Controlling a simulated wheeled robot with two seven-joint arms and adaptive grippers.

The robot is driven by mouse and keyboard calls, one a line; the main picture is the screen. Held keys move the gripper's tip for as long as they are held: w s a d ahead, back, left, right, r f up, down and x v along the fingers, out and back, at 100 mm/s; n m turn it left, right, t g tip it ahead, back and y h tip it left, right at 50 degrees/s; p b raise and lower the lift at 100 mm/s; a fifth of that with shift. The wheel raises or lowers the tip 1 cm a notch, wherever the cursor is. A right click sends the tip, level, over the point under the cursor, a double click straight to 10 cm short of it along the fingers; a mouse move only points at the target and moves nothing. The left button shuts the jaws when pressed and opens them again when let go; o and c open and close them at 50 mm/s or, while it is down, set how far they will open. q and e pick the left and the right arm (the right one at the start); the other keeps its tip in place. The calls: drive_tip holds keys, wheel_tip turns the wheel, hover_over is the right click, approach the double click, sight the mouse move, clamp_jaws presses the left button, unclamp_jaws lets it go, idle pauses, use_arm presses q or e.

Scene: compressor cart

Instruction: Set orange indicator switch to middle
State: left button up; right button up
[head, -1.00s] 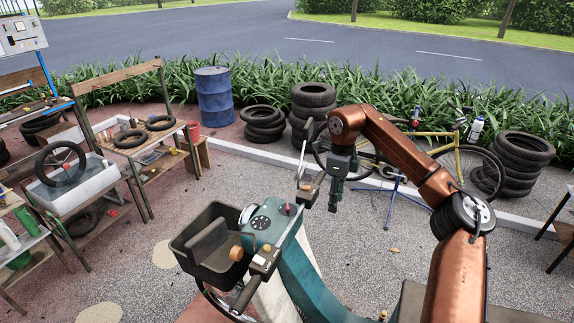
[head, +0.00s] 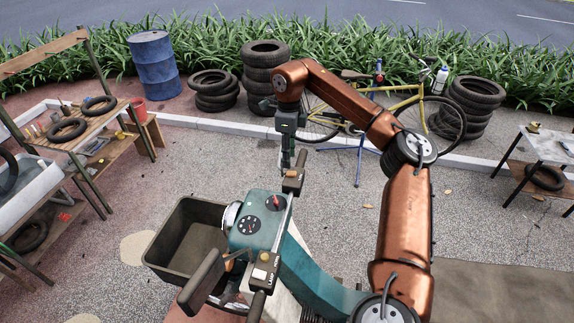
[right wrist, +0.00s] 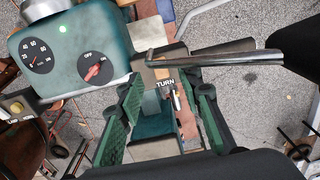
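The teal scooter's dashboard (head: 258,222) is in the middle of the head view. A dark switch housing marked TURN (right wrist: 165,84) sits on its right handlebar, also seen in the head view (head: 293,182). A small orange patch (right wrist: 162,73) shows beside the label, with a small pale lever-like part below it; the switch position is too small to tell. My right gripper (head: 287,158) is above this handlebar. In the right wrist view its green fingers (right wrist: 168,118) are apart, with the TURN housing between and beyond them. I cannot tell any contact. My left gripper is not in view.
A brake lever (right wrist: 215,58) crosses close to the right gripper. A red knob marked OFF/ON (right wrist: 99,72) is on the dashboard. A second housing marked LAMP (head: 264,270) is on the near handlebar. Open ground surrounds the scooter.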

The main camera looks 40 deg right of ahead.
sight(288, 172)
wheel_tip(288, 172, down, 5)
drive_tip(key=shift+w+a+r+p, duration=0.1)
drive_tip(key=shift+w+p, duration=0.05)
drive_tip(key=shift+p, duration=0.5)
drive_tip(key=shift+s+f, duration=0.2)
drive_tip(key=shift+f, duration=0.2)
drive_tip(key=shift+c, duration=0.3)
clamp_jaws()
